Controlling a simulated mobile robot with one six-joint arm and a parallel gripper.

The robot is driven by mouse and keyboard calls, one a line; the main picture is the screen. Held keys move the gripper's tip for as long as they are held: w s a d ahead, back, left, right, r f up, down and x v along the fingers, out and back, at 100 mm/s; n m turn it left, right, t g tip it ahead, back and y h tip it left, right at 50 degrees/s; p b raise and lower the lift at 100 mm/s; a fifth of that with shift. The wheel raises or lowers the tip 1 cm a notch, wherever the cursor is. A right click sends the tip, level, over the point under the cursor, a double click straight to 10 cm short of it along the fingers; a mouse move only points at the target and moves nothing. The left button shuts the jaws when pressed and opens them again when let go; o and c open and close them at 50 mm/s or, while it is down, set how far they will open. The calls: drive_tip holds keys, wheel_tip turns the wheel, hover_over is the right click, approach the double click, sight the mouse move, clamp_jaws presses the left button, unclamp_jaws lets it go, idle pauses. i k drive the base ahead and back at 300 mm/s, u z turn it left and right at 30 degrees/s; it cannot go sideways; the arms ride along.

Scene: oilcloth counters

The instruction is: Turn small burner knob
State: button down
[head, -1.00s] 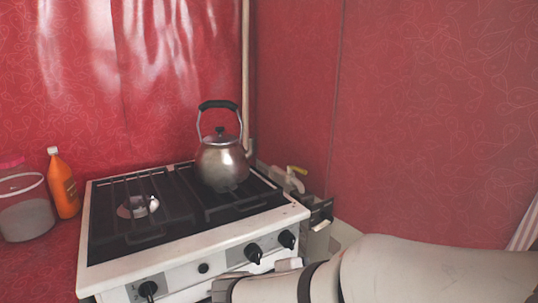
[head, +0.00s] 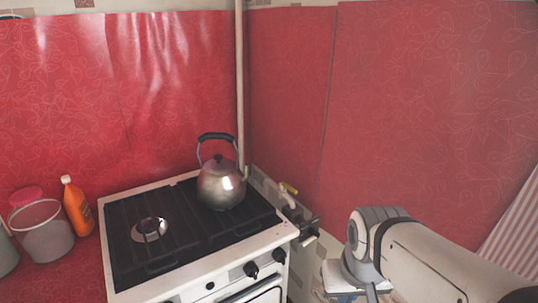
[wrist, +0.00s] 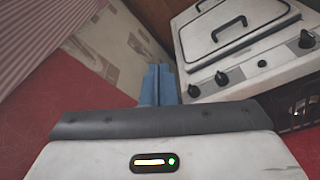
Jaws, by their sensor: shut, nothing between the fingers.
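The white stove (head: 200,272) has black knobs on its front panel. In the head view, two knobs (head: 250,269) (head: 279,256) show at the panel's right, with a small black button (head: 210,286) to their left. The wrist view shows the panel at an angle with two knobs (wrist: 194,91) (wrist: 221,79) near my fingers and another knob (wrist: 307,39) farther right. My gripper (wrist: 158,85) has blue fingers shut together and empty, beside the stove's end and apart from the knobs. I cannot tell which knob is for the small burner.
A metal kettle (head: 222,186) stands on the right of the black grates. An orange bottle (head: 77,207) and a bucket (head: 42,236) stand to the left.

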sight(279, 254)
drive_tip(key=u, duration=0.3)
drive_tip(key=k, duration=1.25)
drive_tip(key=z, duration=0.4)
drive_tip(key=i, duration=1)
